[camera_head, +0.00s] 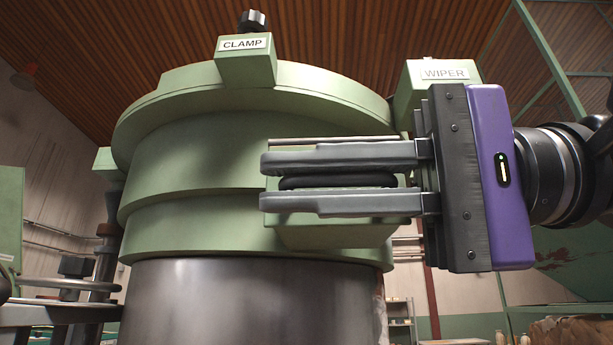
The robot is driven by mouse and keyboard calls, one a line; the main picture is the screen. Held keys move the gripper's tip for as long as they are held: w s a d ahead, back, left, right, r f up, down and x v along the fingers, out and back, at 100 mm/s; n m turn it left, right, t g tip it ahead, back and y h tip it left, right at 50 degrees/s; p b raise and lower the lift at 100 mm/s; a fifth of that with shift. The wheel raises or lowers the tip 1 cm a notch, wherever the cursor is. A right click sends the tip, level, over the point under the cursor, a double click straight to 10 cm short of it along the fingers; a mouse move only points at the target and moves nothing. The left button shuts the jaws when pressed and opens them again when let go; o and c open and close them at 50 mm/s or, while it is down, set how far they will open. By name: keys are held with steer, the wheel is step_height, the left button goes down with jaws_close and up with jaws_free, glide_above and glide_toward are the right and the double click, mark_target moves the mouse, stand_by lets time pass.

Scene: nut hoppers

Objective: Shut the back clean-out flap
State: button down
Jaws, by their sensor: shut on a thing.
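My gripper (268,181) reaches in from the right, with its two grey fingers one above the other. It is shut on a black rounded bar (338,182), which looks like a handle. The bar lies level in front of a pale green block (330,238) on the front of a round green housing (190,225). The fingers cover much of the block, and a thin dark edge shows along its top. No label reading clean-out flap is in view, so I cannot tell whether this block is the back flap or how far it stands open.
A block labelled CLAMP (245,67) with a black knob is on the housing's top rim. A block labelled WIPER (437,82) is behind my gripper. A grey metal drum (250,305) is below the housing. A round plate (55,284) is at lower left.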

mark_target(400, 178)
steer(key=shift+w+d+r, duration=0.1)
steer(key=shift+r, duration=0.1)
steer(key=c, duration=1.5)
jaws_free()
steer(key=shift+f, duration=0.1)
steer(key=d, duration=0.7)
steer(key=shift+d, duration=0.4)
